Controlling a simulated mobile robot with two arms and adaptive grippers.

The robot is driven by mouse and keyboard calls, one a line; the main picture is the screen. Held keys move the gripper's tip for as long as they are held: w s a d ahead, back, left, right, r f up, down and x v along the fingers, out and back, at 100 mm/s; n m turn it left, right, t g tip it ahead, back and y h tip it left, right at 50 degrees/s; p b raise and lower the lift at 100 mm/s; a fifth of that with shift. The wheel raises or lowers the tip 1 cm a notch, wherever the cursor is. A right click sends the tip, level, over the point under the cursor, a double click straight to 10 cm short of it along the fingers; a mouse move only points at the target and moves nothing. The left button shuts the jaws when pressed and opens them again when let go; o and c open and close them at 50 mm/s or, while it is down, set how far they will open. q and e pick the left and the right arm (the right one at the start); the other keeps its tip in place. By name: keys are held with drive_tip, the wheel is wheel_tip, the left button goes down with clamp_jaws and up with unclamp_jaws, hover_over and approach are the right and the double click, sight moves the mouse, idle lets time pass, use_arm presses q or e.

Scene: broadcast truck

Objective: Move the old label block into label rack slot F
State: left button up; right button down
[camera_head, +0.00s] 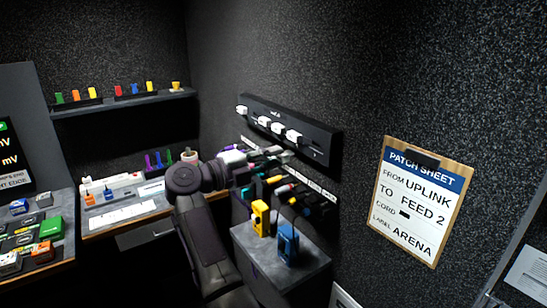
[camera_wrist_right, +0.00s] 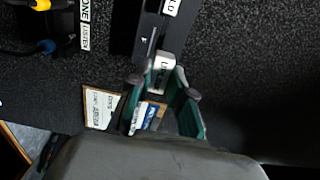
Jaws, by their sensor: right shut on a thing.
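The label rack (camera_head: 310,140) is a dark bar on the wall in the head view, with several white label blocks (camera_head: 278,128) along it. My right gripper (camera_head: 280,153) is just below the rack, in front of the wall. In the right wrist view, the fingers (camera_wrist_right: 164,88) with green inner pads are shut on a white label block (camera_wrist_right: 162,65) with dark lettering, only partly legible. The block is at their tips, close to the end of the dark rack (camera_wrist_right: 150,32); I cannot tell whether it touches. The slot letters are too small to read. My left gripper is not in view.
Below the rack is a patch panel with coloured plugs (camera_head: 290,187). A yellow block (camera_head: 260,217) and a blue block (camera_head: 288,244) stand on the grey cabinet. A patch sheet clipboard (camera_head: 420,200) hangs to the right. The wall between rack and clipboard is bare.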

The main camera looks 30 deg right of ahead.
sight(289, 151)
drive_tip(key=shift+w+d, duration=0.1)
drive_tip(key=shift+d, duration=1.85)
drive_tip(key=shift+w+d+p, duration=0.15)
drive_tip(key=shift+d+p, duration=0.2)
drive_tip(key=shift+d, duration=0.3)
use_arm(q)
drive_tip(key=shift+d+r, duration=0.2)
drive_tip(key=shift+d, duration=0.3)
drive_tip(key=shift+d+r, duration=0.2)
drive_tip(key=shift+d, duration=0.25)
use_arm(e)
drive_tip(key=shift+d, duration=0.35)
use_arm(q)
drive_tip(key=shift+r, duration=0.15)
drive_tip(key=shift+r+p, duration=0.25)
drive_tip(key=shift+p, duration=0.2)
use_arm(e)
drive_tip(key=shift+w+d, duration=0.15)
drive_tip(key=shift+d, duration=1.75)
